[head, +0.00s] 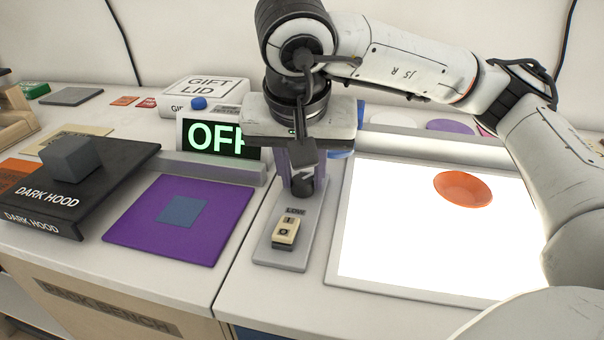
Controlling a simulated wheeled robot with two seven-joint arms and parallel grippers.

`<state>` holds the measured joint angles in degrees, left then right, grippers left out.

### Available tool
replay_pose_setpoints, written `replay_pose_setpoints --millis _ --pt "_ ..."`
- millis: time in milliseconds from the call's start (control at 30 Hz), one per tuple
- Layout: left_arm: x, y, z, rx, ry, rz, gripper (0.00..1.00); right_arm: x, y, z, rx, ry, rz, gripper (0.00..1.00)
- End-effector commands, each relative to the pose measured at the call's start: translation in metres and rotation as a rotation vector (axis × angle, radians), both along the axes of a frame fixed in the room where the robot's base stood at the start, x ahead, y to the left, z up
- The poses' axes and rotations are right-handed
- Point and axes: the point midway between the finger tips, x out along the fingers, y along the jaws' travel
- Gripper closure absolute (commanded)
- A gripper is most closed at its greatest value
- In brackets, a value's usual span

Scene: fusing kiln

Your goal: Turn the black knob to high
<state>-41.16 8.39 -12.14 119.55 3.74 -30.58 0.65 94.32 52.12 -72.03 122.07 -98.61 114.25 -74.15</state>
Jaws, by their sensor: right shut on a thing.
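The black knob (301,187) stands on a grey control plate (270,254) in the middle of the bench. My right gripper (302,170) points down over the knob and is shut on it; the fingers and wrist hide most of the knob. A label reading LOW shows on the plate just in front of the knob; any other setting mark is hidden. A cream rocker switch (286,232) sits on the same plate nearer the front. A display (212,138) behind reads OFF in green, its right end covered by my gripper. My left gripper is out of view.
A bright white panel (400,250) with an orange dish (463,189) lies right of the plate. A purple square mat (130,222) and a black DARK HOOD box (110,165) lie left. A white GIFT LID box (205,90) stands behind. My right arm spans the upper right.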

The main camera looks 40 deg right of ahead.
Motion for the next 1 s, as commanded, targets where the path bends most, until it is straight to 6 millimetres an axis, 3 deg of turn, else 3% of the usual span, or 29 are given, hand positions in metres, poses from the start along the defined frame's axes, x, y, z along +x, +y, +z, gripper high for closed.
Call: replay_pose_setpoints --millis 300,333,400,767,1000 --pt "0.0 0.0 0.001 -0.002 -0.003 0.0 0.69 0.0 0.0 0.0 0.001 0.002 0.001 0.94" --pt "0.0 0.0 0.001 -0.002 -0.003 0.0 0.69 0.0 0.001 0.0 0.002 0.003 0.001 0.67" --pt "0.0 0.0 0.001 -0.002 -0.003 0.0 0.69 0.0 0.0 0.0 0.001 0.002 0.001 0.55" --pt "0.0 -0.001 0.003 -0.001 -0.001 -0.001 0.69 -0.001 0.001 0.004 0.001 0.0 0.0 0.54" --pt "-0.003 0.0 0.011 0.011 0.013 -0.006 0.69 -0.011 0.011 0.045 0.0 -0.005 0.002 0.54"
